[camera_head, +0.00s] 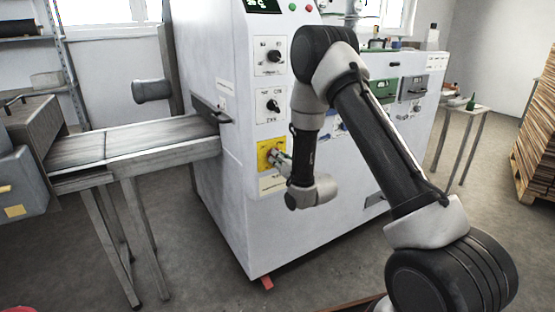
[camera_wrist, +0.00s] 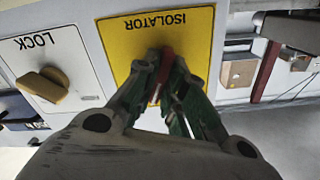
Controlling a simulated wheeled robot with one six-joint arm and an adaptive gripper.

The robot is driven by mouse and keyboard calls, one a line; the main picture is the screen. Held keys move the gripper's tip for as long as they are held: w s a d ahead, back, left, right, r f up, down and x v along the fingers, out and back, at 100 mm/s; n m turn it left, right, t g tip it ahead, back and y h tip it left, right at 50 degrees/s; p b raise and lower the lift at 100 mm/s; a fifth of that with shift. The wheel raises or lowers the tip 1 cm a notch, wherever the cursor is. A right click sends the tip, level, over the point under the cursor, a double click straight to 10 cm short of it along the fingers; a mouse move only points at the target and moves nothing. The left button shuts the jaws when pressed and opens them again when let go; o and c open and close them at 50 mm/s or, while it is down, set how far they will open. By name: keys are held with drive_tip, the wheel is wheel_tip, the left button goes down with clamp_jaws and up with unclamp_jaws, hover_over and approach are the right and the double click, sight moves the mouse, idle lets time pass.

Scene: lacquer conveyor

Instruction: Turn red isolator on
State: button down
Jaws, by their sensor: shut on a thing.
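The red isolator handle (camera_wrist: 165,70) stands on a yellow plate (camera_wrist: 125,48) lettered ISOLATOR, which appears upside down in the wrist view. My gripper (camera_wrist: 163,78) is shut on the handle, with its green-edged fingers on either side. The fingers hide much of the handle, so its exact turn angle is hard to read. In the head view the yellow plate (camera_head: 264,150) sits low on the front panel of the white machine (camera_head: 215,100). There my gripper (camera_head: 279,162) reaches it from the right, and the handle is mostly hidden.
A yellowish LOCK knob (camera_wrist: 43,86) on a white plate is beside the isolator. Black-knobbed selector plates (camera_head: 270,105) are above it. A conveyor (camera_head: 160,133) joins the machine at the left. A small table (camera_head: 470,108) with a bottle stands at the right, near stacked wood (camera_head: 537,140).

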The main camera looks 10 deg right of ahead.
drive_tip(key=m, duration=0.6)
idle(1.3)
drive_tip(key=c, duration=1.5)
unclamp_jaws()
drive_tip(key=shift+d, duration=0.1)
drive_tip(key=v, duration=0.7)
drive_tip(key=shift+s, duration=0.2)
